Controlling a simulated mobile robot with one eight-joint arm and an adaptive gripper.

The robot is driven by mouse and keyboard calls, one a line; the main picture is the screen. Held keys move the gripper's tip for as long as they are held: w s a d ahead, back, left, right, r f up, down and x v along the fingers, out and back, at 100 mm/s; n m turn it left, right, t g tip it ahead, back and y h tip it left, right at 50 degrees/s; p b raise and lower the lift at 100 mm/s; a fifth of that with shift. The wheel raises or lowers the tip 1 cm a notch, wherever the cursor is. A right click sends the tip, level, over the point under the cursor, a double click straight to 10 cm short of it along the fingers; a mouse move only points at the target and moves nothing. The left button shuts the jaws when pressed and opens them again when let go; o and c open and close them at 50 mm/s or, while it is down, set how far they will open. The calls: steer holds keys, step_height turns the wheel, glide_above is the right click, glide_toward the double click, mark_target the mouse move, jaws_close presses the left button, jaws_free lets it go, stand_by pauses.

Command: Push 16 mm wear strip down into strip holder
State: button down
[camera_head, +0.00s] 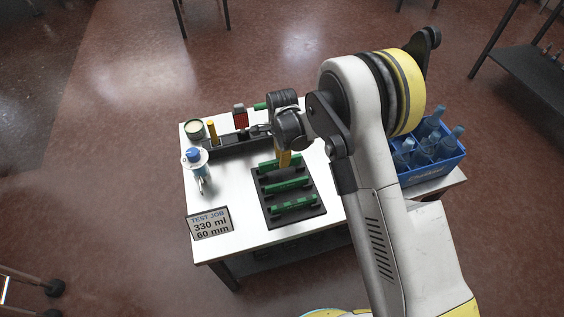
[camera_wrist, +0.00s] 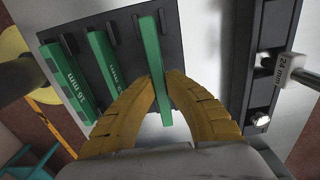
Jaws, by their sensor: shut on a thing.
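A black rack (camera_head: 270,216) on the white table holds green wear strips. My gripper (camera_head: 284,158) points down over the rack's far end. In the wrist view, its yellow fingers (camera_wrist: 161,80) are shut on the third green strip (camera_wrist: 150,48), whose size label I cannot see. I cannot tell whether this strip is raised from the rack. A black fixture (camera_wrist: 262,62), possibly the strip holder, lies to the right of the rack.
A blue crate (camera_head: 432,168) of bottles is at the right.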

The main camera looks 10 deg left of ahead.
steer(key=w+d+r+p, duration=0.3)
steer(key=d+r, duration=0.5)
steer(key=d, duration=0.3)
steer(key=shift+d+r+p, duration=0.15)
steer(key=shift+p, duration=0.5)
